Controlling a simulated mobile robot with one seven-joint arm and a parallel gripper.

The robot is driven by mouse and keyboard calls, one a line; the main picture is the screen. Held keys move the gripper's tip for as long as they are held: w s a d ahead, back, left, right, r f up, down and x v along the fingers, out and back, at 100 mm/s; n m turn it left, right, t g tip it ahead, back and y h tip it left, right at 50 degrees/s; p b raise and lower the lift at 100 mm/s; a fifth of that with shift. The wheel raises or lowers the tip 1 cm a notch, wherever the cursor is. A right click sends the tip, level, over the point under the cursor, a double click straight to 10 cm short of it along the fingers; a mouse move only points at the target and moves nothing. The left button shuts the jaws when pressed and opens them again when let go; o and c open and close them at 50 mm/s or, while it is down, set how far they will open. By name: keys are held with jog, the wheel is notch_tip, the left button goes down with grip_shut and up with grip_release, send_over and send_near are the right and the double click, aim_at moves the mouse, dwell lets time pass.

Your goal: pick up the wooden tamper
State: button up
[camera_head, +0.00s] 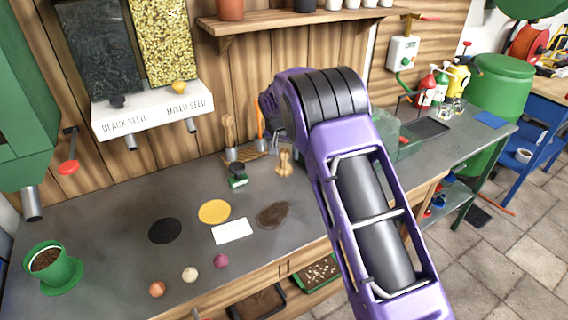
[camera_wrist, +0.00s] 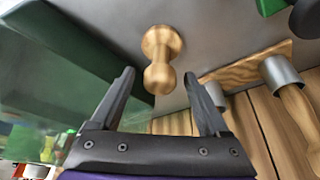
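The wooden tamper (camera_head: 285,163) stands on the grey workbench, left of my arm in the head view. It is pale turned wood with a wide round end and a narrower knob. In the wrist view the tamper (camera_wrist: 160,62) lies ahead of my gripper (camera_wrist: 160,76), its knob between the two fingertips in the picture. The fingers are open, and I see no contact with the tamper. In the head view my purple arm hides the fingers.
Tools in metal cups on a wooden rack (camera_wrist: 243,68) stand close to the tamper. A green translucent bin (camera_head: 388,128) is on the other side. A green stamp-like object (camera_head: 238,178) sits left of the tamper. A white card (camera_head: 232,231) lies on the bench (camera_head: 110,210).

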grip_shut()
notch_tip(320, 180, up, 10)
jog(key=shift+r, duration=0.1)
jog(key=c, duration=0.5)
grip_release()
jog(key=c, duration=0.7)
jog(key=shift+o, duration=0.2)
